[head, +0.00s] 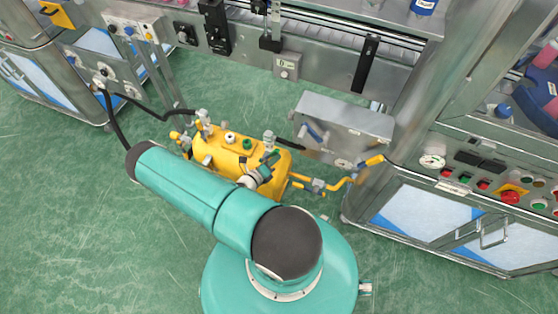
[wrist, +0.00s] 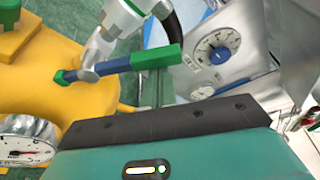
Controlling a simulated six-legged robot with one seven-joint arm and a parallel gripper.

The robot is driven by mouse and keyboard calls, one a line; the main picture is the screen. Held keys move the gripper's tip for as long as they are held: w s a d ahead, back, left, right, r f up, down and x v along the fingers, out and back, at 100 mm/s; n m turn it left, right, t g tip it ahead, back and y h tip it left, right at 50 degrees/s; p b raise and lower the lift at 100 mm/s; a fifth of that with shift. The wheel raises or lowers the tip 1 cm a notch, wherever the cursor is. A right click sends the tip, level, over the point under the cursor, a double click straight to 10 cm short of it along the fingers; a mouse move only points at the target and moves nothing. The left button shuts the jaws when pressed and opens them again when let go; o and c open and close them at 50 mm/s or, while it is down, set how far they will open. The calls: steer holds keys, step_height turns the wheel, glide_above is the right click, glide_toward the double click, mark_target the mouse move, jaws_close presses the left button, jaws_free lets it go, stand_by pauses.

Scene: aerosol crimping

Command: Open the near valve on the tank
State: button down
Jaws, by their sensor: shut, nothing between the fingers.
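The yellow tank (head: 213,150) stands on the floor beyond my arm, and it fills the left of the wrist view (wrist: 35,75). A metal valve fitting (wrist: 107,42) rises beside it in the wrist view, with a blue lever (wrist: 112,67) that has a green end block lying crosswise. My gripper's dark edge and teal body (wrist: 150,123) fill the bottom of the wrist view, just below the lever. A gap shows between them. The fingers are shut with nothing between them, and their tips are hidden. In the head view my arm covers part of the tank.
A round gauge (wrist: 28,138) sits by the tank, close to my gripper. A steel panel with a dial (wrist: 218,45) stands to the right. In the head view yellow piping (head: 340,184) runs right from the tank to a cabinet (head: 425,215). Green floor is clear at left.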

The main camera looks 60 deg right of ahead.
steer(key=n, duration=0.1)
steer(key=w+r+n, duration=0.1)
steer(key=w+n+h, duration=0.1)
steer(key=shift+w+a+r+g, duration=0.1)
steer(key=shift+a+r+g, duration=0.1)
steer(key=shift+a+g, duration=0.15)
steer(key=shift+w+r, duration=0.25)
steer(key=shift+w, duration=0.65)
steer(key=shift+a, duration=0.1)
